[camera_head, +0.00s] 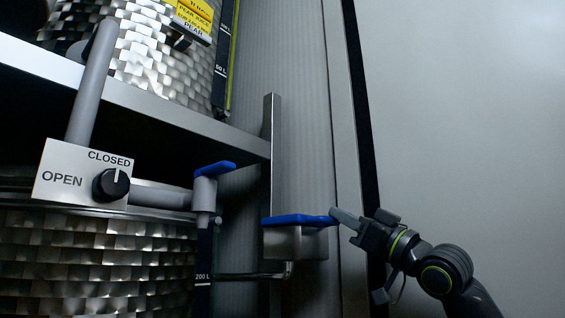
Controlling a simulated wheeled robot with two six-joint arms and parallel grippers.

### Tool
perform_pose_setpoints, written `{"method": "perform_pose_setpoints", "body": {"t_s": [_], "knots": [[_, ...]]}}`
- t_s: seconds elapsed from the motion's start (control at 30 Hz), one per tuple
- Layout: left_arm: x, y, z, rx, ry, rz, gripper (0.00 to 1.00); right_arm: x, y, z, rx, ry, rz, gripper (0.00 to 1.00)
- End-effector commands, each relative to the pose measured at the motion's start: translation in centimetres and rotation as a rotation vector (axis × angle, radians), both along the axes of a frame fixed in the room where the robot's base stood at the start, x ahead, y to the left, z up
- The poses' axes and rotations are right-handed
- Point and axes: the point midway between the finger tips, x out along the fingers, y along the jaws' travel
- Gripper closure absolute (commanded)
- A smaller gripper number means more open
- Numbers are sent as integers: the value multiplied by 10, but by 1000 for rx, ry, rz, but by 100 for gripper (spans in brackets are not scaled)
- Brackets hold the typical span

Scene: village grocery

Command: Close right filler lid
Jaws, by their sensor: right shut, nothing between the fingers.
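A flat blue lid (299,219) lies roughly level along the top of a small metal box (297,243), low on the tall metal post. My right gripper (344,218) comes in from the right. Its fingers are shut together, with nothing between them. The fingertips are at the lid's right end; I cannot tell whether they touch it. My left gripper is not in view.
A steel tank (95,265) with an OPEN/CLOSED dial plate (82,175) stands at the left. A grey tap with a blue handle (215,169) juts from its pipe. A shelf (150,110) carries another tank. The pale wall at right is clear.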

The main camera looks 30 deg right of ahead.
Motion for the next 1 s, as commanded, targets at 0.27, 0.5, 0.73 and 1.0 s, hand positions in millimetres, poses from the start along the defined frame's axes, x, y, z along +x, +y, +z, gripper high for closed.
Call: {"method": "perform_pose_setpoints", "body": {"t_s": [0.27, 0.5, 0.73, 1.0], "knots": [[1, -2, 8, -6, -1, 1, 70, 0, 0, -2, 4, -9, 0, 100], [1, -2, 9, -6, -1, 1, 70, 0, 0, -1, 4, -10, 0, 100], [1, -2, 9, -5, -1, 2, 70, 0, 0, -1, 4, -9, 0, 100], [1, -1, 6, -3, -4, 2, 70, 1, 0, 2, 4, -9, 0, 100]]}}
